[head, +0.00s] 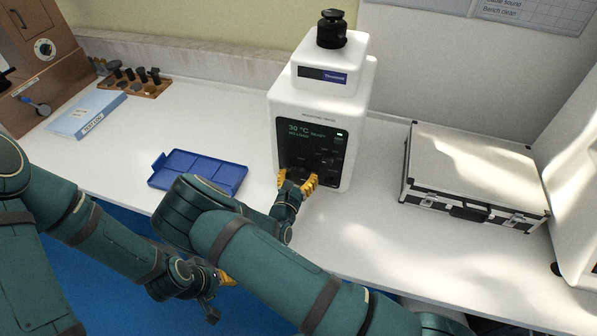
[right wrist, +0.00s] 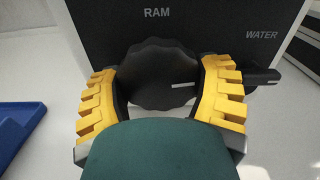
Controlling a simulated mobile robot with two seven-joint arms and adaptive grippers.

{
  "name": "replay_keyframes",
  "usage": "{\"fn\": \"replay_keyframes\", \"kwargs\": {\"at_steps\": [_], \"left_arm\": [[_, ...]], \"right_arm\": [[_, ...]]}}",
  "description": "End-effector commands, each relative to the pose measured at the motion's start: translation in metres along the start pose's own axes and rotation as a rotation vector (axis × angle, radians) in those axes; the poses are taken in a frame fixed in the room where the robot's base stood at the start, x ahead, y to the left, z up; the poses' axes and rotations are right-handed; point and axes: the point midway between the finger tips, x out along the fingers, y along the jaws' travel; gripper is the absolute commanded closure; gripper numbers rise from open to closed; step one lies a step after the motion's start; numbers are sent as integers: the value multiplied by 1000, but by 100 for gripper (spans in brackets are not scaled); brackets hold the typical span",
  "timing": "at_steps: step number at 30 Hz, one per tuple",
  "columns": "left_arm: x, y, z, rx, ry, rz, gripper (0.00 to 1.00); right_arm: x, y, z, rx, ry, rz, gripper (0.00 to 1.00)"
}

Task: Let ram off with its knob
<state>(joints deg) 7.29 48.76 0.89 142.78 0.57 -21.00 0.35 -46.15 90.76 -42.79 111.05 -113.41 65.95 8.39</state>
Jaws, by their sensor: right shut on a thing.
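A white tester (head: 318,110) stands on the bench with a black front panel (head: 338,138). Its small screen seems to read "30 °C READY", with a second line too small to be sure of. The ram knob (right wrist: 157,72) is black and scalloped, under the word RAM in the right wrist view. A white line on it points to the right. My right gripper (head: 298,182) is at the panel's lower left, its yellow fingers (right wrist: 160,92) shut on both sides of the knob. My left gripper (head: 225,282) hangs low, in front of the bench edge; its opening is unclear.
A black WATER lever (right wrist: 262,77) sits just right of the ram knob. A blue tray (head: 200,172) lies left of the tester. A silver case (head: 470,165) is on the right. A pale blue box (head: 87,115) and a wooden rack (head: 140,87) are at the back left.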

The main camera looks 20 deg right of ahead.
Motion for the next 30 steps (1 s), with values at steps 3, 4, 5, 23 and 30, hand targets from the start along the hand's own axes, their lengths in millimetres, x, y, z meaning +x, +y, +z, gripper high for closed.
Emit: {"fn": "replay_keyframes", "kwargs": {"at_steps": [3, 4, 5, 23, 30], "left_arm": [[-9, 3, -4, -2, 7, -1, 53], [-10, 4, -4, -3, 9, -1, 53], [-12, 4, -5, -3, 10, -1, 53], [-34, 12, -12, -7, 23, 0, 53], [-39, 14, -13, -7, 23, 1, 53]], "right_arm": [[-1, -1, 0, -114, 4, 1, 67], [-1, -1, 0, -142, 4, 1, 67], [-1, -1, 0, -170, 4, 1, 67], [-2, -2, -1, -725, 4, 3, 67], [-1, -2, 0, -887, 3, 3, 67]]}}
